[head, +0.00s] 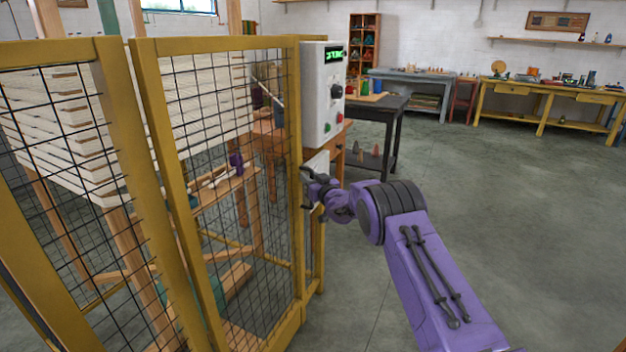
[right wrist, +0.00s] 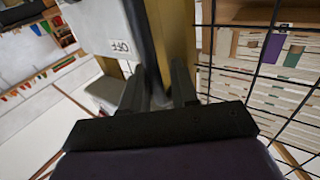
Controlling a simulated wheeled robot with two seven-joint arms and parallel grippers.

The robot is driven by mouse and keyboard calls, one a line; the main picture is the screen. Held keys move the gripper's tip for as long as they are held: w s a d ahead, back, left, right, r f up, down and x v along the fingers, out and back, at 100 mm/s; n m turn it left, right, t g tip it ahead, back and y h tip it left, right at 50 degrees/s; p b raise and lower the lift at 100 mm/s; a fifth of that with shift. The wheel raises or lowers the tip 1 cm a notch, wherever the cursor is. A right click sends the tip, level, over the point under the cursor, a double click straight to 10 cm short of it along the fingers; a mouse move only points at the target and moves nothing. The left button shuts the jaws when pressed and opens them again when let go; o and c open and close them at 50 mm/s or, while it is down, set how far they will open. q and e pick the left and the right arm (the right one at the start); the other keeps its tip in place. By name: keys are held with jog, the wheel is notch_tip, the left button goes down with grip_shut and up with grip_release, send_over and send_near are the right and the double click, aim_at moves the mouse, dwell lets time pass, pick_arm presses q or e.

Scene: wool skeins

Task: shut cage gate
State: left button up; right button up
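The cage has yellow frames and black wire mesh. One mesh panel (head: 160,130), seemingly the gate, runs from the left centre to a yellow post (head: 297,120) near the middle of the head view; another panel (head: 112,100) stands to its left. I cannot tell how far the gate stands ajar. My right gripper (head: 306,180) is at the post, below a white control box (head: 322,85). In the right wrist view its fingers (right wrist: 157,88) are spread on either side of a grey upright bar (right wrist: 146,45), perhaps a handle; contact is unclear. My left gripper is out of view.
White slatted stacks (head: 205,95) and wooden stands are behind the mesh. A dark table (head: 385,103) stands behind the control box. A grey bench (head: 425,78) and a yellow bench (head: 545,92) line the far wall. The floor (head: 500,200) on the right is clear.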

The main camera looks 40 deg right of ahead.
jog(key=s+a, duration=0.2)
jog(key=s, duration=0.8)
jog(key=shift+s, duration=0.15)
jog(key=shift+f, duration=0.15)
jog(key=s+a+f+m+g+h+p, duration=0.1)
jog(key=s+a+f+m+g+p, duration=0.2)
jog(key=s+a+f, duration=0.55)
jog(key=s+a+f+m+g, duration=0.3)
jog(key=s+a+f+g, duration=0.2)
jog(key=s+f, duration=0.55)
jog(key=s+a+f+g+p, duration=0.1)
jog(key=s+a+f+g, duration=0.2)
jog(key=s, duration=0.8)
jog(key=s+a+f+n+g+y+p, duration=0.1)
jog(key=s+a+f, duration=0.5)
jog(key=s, duration=0.6)
jog(key=a+g+p, duration=0.1)
jog(key=g, duration=0.1)
jog(key=shift+g+p, duration=0.3)
jog(key=shift+r, duration=0.1)
